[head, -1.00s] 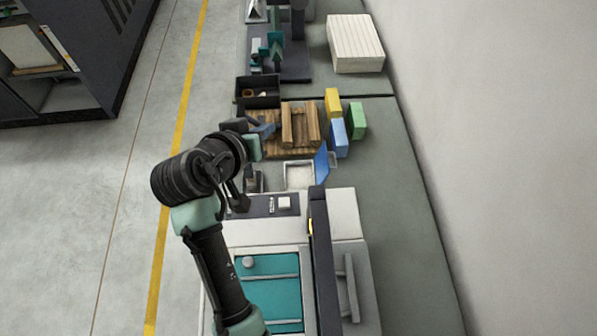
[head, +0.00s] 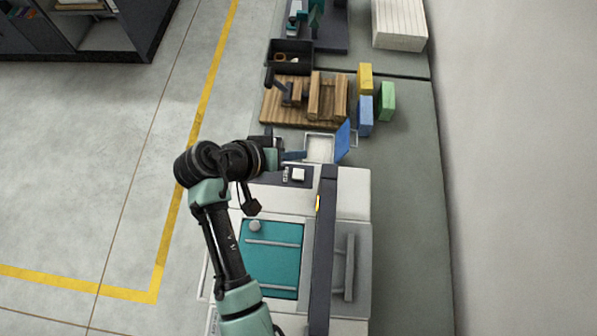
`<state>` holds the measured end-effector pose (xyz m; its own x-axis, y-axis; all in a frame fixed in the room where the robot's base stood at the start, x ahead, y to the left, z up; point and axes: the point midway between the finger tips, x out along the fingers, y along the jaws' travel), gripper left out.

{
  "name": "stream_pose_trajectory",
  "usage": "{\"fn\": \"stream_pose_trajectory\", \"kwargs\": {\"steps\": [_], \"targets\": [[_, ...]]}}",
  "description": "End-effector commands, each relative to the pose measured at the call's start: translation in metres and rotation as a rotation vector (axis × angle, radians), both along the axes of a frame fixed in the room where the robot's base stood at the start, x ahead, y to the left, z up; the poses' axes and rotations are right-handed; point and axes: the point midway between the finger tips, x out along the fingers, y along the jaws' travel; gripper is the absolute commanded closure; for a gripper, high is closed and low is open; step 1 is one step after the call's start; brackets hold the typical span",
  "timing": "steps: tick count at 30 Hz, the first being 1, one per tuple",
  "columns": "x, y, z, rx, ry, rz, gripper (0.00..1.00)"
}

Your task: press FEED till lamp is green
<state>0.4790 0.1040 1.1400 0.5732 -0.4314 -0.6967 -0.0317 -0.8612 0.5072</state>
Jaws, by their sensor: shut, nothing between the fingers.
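The machine (head: 352,190) is a pale unit with a teal lid (head: 272,262) and a dark upright bar (head: 325,255). A yellow patch (head: 318,205) shows on that bar, possibly the lamp; I see no green light. A dark control panel (head: 268,177) lies at the far end, with a white square key (head: 299,174) and small keys (head: 285,174) beside it. No label is legible, so I cannot tell which is FEED. My gripper (head: 303,155) is shut and empty, close to the panel's far edge. Contact cannot be told.
A white tray (head: 320,143) with a raised blue flap (head: 345,142) is just beyond my gripper. A wooden pallet (head: 270,106), a black bin (head: 307,55) and yellow, blue and green blocks (head: 387,103) stand farther back. Open floor (head: 90,190) lies left.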

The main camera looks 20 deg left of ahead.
Motion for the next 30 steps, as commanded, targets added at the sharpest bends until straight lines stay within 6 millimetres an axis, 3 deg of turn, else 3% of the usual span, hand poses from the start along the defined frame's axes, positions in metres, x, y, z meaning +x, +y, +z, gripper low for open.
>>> {"fn": "stream_pose_trajectory", "kwargs": {"steps": [9, 15, 30], "targets": [[0.0, 0.0, -0.051, -0.001, 0.001, 0.0, 1.0], [0.0, 0.0, -0.072, -0.001, 0.001, 0.0, 1.0], [0.0, 0.0, -0.075, 0.0, 0.0, 0.0, 1.0]]}}
